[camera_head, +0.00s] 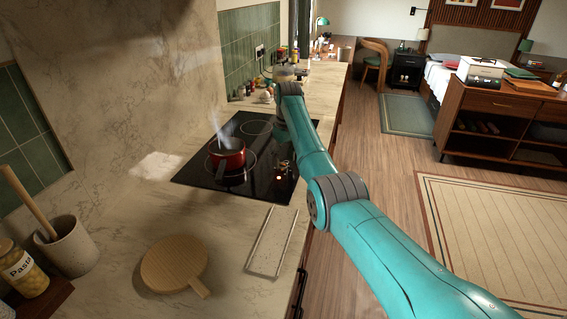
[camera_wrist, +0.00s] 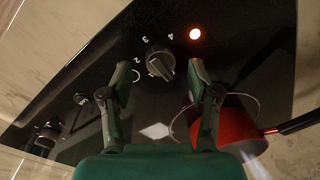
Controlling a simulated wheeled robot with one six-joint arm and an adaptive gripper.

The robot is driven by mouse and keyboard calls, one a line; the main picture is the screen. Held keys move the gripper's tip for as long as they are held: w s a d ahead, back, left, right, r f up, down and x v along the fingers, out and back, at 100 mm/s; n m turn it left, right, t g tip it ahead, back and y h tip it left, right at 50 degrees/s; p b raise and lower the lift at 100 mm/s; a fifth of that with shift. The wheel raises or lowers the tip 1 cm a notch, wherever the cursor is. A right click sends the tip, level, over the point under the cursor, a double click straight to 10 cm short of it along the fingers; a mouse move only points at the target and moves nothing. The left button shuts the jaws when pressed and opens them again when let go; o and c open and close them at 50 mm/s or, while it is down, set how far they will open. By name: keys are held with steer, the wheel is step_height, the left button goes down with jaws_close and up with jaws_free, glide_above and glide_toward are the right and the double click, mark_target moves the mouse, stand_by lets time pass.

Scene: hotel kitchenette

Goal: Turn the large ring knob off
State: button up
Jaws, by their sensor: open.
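The ring knob (camera_wrist: 160,62) is a dark round knob with a raised grip bar, on the black cooktop in the wrist view. Figures 2, 3 and 4 are printed along its far side. Its exact setting is hard to read. A red indicator light (camera_wrist: 195,34) glows beside it and also shows in the head view (camera_head: 279,178). My gripper (camera_wrist: 159,70) is open, with one finger on each side of the knob in the picture. Whether either finger touches it cannot be told. In the head view my arm covers part of the cooktop (camera_head: 196,178).
A red pot (camera_head: 228,157) steams on a ring; its dark handle and red side show in the wrist view (camera_wrist: 238,130). Smaller dark fittings sit left in the wrist view.

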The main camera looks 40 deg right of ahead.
step_height(320, 180, up, 10)
steer(key=shift+d, duration=0.35)
stand_by(0.4)
